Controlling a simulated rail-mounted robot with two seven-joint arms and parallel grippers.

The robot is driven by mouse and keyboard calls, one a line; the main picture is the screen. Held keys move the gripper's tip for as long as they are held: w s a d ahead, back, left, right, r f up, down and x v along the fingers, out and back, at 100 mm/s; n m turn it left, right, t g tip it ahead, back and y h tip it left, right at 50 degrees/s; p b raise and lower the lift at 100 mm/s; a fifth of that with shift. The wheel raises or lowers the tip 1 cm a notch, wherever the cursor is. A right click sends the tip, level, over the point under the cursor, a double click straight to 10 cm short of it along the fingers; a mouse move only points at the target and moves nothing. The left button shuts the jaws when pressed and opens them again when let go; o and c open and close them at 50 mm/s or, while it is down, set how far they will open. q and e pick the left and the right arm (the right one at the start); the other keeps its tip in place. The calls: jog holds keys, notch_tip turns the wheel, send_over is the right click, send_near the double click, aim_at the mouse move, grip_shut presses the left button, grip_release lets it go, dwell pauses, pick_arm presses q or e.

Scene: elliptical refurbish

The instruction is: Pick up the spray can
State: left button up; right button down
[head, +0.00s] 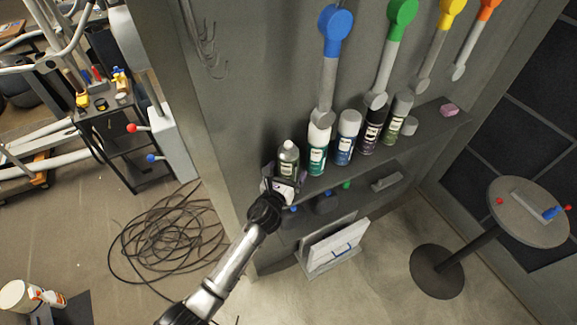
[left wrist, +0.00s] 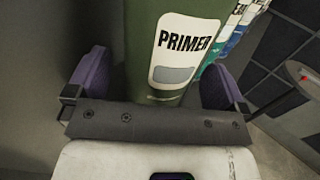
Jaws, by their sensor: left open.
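Several spray cans stand in a row on the upper wall shelf. The nearest is an olive-green can (head: 288,160) at the left end, labelled PRIMER in the left wrist view (left wrist: 172,88). My left gripper (head: 284,176) is at this can. In the left wrist view its purple-padded fingers (left wrist: 158,80) are open, one on each side of the green can, with gaps showing. My right gripper is not in view.
A green-labelled can (head: 318,150) stands close to the right of the olive can, then a blue one (head: 346,138) and others. Wrench-like tools with coloured ends hang above. A round table (head: 528,212) is at right. Coiled cable (head: 170,232) lies on the floor.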

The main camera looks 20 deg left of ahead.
aim_at(288, 147)
pick_arm(q)
jog(key=shift+w, duration=0.7)
jog(key=c, duration=1.1)
notch_tip(288, 147, up, 8)
jog(key=p, duration=0.2)
jog(key=shift+r+p, duration=0.15)
jog(key=shift+p, duration=0.25)
jog(key=shift+r, duration=0.9)
